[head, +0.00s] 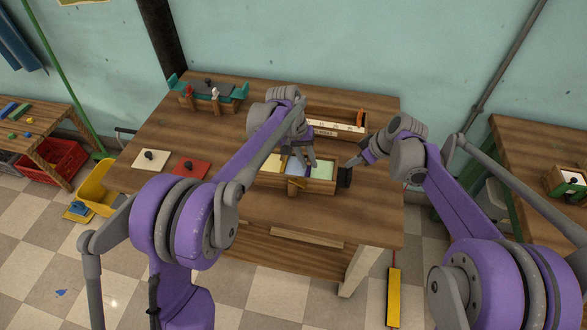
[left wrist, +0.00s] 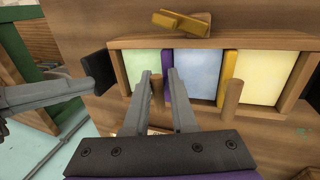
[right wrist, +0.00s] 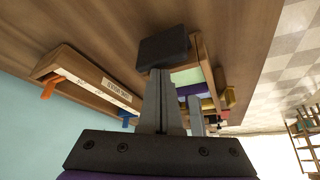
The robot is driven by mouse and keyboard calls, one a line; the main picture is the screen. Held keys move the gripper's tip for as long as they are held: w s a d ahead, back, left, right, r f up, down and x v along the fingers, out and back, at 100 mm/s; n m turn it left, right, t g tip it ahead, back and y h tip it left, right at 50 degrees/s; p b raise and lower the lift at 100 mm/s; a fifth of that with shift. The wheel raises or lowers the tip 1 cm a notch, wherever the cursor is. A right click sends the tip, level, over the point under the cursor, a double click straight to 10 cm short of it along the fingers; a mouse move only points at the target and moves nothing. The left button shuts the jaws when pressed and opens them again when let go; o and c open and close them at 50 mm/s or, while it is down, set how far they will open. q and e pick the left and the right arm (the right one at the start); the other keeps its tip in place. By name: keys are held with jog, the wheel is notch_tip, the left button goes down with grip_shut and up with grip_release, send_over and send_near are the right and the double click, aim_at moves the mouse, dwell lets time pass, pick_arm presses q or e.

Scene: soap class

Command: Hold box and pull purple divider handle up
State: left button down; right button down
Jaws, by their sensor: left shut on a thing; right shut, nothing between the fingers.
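The wooden box (head: 322,187) on the table has pale yellow, blue and green compartments; it also shows in the left wrist view (left wrist: 140,43). The purple divider (left wrist: 167,78) stands between blue and green, with a wooden peg handle (left wrist: 157,92) beside it. My left gripper (left wrist: 160,74) is shut on this handle; in the head view the gripper (head: 308,160) hangs over the box and partly hides it. My right gripper (right wrist: 162,74) is shut and empty. Its tips are at a black block (right wrist: 164,47) at the box's green end; whether they press on it I cannot tell.
A long wooden tray (head: 335,126) with a white label lies behind the box. Cream (head: 151,159) and red (head: 192,169) lidded boards lie to the left.

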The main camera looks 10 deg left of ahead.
pick_arm(q)
jog(key=shift+d+r, duration=0.1)
jog(key=shift+r, duration=2.2)
jog(key=c, duration=0.7)
grip_release()
notch_tip(320, 180, up, 7)
pick_arm(e)
notch_tip(320, 180, up, 7)
dwell(0.4)
